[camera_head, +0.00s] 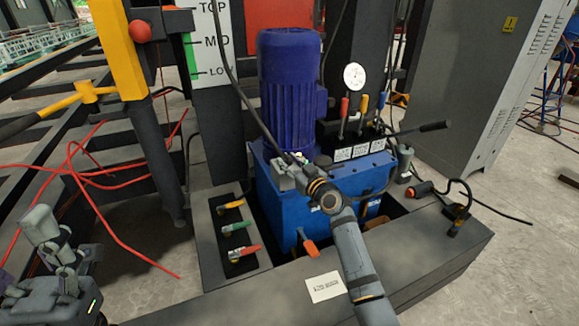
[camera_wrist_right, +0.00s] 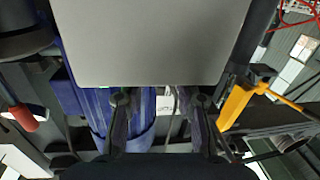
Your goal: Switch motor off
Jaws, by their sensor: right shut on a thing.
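The blue ribbed motor (camera_head: 290,85) stands upright on a blue tank (camera_head: 285,215) in the head view. It also shows in the right wrist view (camera_wrist_right: 140,125) behind the fingers. My right gripper (camera_head: 285,172) is at the front of the motor's base, above the tank. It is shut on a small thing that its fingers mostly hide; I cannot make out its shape. In the right wrist view the fingers (camera_wrist_right: 160,108) stand apart below a plain grey plate (camera_wrist_right: 145,40). My left gripper (camera_head: 55,245) is at the lower left, away from the motor; its opening is unclear.
Several coloured levers (camera_head: 237,228) sit left of the tank. More levers (camera_head: 360,110) and a gauge (camera_head: 354,76) stand right of the motor. A yellow post (camera_head: 120,50) and red hoses (camera_head: 90,170) are at left. A grey cabinet (camera_head: 465,80) stands at right.

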